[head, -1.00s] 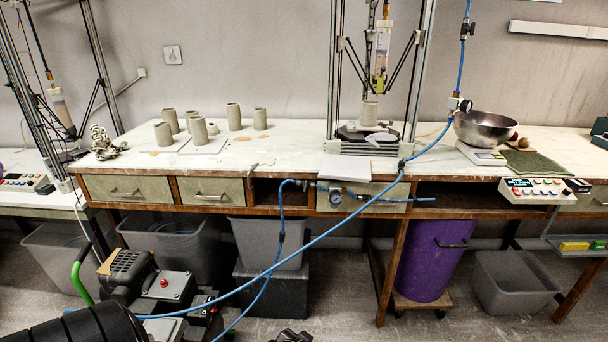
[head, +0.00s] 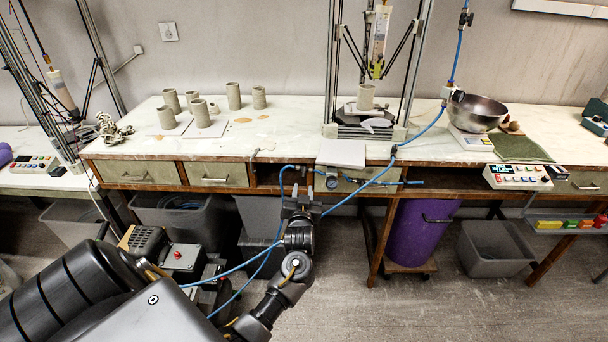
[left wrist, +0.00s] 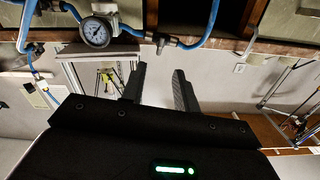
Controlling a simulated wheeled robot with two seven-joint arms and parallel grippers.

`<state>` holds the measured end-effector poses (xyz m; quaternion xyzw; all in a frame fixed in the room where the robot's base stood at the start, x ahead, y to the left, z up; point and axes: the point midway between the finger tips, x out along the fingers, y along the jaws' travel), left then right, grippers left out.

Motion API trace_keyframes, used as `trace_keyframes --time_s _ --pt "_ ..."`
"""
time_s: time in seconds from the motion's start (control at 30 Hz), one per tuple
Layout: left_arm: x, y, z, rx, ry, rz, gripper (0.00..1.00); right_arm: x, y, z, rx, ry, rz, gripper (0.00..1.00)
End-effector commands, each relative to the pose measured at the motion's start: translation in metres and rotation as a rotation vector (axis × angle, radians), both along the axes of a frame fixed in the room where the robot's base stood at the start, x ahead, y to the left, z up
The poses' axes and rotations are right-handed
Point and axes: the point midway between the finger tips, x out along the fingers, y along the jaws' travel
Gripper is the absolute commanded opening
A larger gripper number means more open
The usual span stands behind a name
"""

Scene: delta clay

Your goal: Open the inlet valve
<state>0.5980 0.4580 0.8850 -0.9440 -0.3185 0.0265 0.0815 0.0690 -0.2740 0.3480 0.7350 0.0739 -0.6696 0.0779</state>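A small dark fitting, which looks like the inlet valve (left wrist: 162,40), sits on the blue air hose beside a round pressure gauge (left wrist: 96,32) in the left wrist view. In the head view the gauge (head: 332,182) hangs at the bench's front edge, with the hose fittings just left of it. My left gripper (head: 300,200) is in front of and below these fittings. In the left wrist view its two fingers (left wrist: 160,85) are apart, with nothing between them, and point toward the fitting without visible contact. The handle position is too small to tell. My right gripper is not in view.
Blue hoses (head: 255,256) run from the compressor area past my left arm to the bench. Drawers (head: 217,175) line the bench front. A purple bin (head: 420,232) stands below. Clay cylinders (head: 234,96) and a steel bowl (head: 478,113) are on top.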

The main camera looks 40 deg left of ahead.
Motion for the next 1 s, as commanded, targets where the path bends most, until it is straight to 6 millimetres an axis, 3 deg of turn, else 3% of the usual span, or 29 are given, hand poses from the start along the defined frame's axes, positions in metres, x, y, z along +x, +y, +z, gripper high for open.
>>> trace_keyframes --time_s 0.2,0.43,0.87,1.0 --pt "0.034 0.026 0.002 0.001 0.000 0.001 0.30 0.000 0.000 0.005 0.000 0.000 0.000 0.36" --pt "0.060 0.046 0.001 0.000 0.001 0.000 0.30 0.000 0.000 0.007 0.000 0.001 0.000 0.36" --pt "0.068 0.052 0.000 -0.001 0.000 -0.001 0.30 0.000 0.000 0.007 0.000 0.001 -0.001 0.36" --pt "0.068 0.052 0.000 -0.001 0.000 -0.001 0.15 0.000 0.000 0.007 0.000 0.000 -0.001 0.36"
